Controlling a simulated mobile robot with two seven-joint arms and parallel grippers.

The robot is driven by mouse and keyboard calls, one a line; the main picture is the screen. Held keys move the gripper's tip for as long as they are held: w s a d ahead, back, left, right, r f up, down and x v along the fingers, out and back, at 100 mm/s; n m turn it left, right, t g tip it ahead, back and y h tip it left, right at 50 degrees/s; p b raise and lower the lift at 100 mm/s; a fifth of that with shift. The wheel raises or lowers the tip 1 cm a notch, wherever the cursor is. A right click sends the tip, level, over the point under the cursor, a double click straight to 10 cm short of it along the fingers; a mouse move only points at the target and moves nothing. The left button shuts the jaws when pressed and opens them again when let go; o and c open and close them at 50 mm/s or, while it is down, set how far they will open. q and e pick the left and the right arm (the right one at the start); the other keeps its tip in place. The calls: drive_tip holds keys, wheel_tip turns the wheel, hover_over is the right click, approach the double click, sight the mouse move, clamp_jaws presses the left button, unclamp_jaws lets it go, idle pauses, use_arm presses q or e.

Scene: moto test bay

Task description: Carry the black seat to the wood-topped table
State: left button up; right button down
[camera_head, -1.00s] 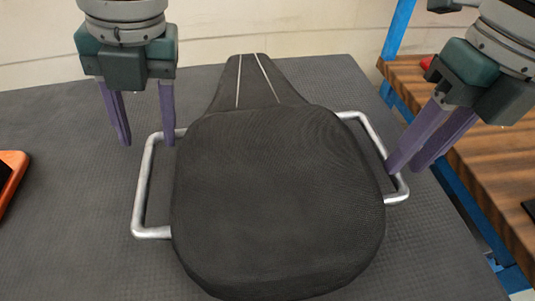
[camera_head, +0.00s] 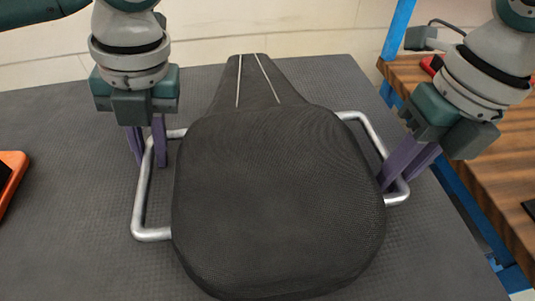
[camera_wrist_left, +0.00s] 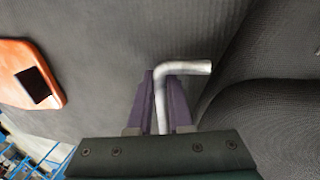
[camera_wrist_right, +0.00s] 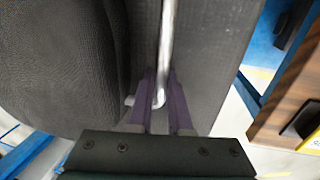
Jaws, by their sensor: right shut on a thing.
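The black seat (camera_head: 275,200) lies on a grey textured surface, its narrow tail with two pale stripes pointing away. A silver tube handle sticks out on each side. My left gripper (camera_head: 148,162) is at the left handle (camera_head: 143,205); the left wrist view shows the bar (camera_wrist_left: 162,95) between its parted fingers. My right gripper (camera_head: 394,186) is shut on the right handle (camera_head: 372,130), near its front corner; the bar also shows between the fingers in the right wrist view (camera_wrist_right: 166,45). The wood-topped table (camera_head: 490,190) stands at the right.
The grey work surface (camera_head: 70,240) is mostly clear around the seat. An orange item (camera_head: 12,172) with a dark middle lies at its left edge. A blue frame (camera_head: 398,30) stands at the right, beside the wood-topped table. A red item (camera_head: 430,65) lies at that table's far end.

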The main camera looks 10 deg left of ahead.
use_arm(q)
clamp_jaws()
drive_tip(key=shift+a, duration=0.1)
idle(0.9)
drive_tip(key=shift+r, duration=0.2)
use_arm(e)
drive_tip(key=shift+r, duration=0.2)
